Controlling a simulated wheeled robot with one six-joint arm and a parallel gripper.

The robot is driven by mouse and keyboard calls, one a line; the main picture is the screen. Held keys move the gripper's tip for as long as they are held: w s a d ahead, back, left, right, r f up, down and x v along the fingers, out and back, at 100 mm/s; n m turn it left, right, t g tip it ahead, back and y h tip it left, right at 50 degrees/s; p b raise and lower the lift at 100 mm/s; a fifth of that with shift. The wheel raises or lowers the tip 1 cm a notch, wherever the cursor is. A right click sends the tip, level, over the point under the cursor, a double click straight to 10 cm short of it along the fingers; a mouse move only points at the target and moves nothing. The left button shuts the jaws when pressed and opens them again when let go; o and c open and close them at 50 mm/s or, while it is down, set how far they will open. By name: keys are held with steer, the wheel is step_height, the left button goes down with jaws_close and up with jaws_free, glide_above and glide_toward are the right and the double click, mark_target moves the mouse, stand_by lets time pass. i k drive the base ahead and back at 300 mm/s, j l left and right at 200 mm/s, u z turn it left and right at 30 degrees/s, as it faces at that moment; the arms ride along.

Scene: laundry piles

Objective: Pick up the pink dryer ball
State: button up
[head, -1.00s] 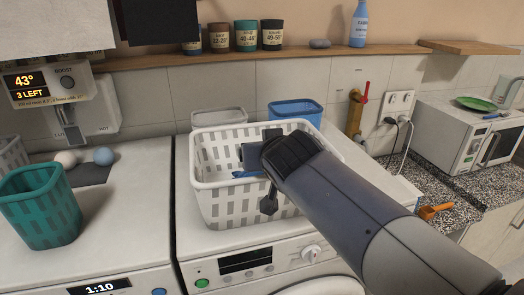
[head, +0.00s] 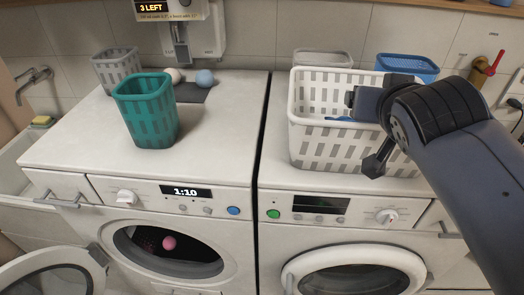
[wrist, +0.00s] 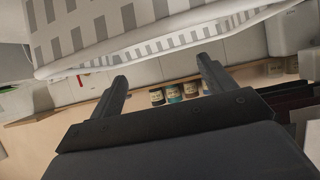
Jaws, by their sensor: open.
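The pink dryer ball (head: 169,243) lies inside the dark drum of the left machine (head: 120,240), seen through its round opening in the head view. That machine's door (head: 50,275) stands open to the left. My gripper (head: 362,132) is open at the white basket on the right machine, well up and to the right of the ball. Its two spread fingers also show in the wrist view (wrist: 162,72), with nothing between them. The ball does not show in the wrist view.
A teal basket (head: 145,118) stands on the left machine; a blue ball (head: 205,78) and a whitish ball (head: 172,75) lie behind it. The white basket (head: 335,149) stands on the right machine (head: 375,205), whose door is shut. A sink (head: 25,150) is at far left.

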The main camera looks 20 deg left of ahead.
mark_target(169, 242)
steer(key=u, duration=2.1)
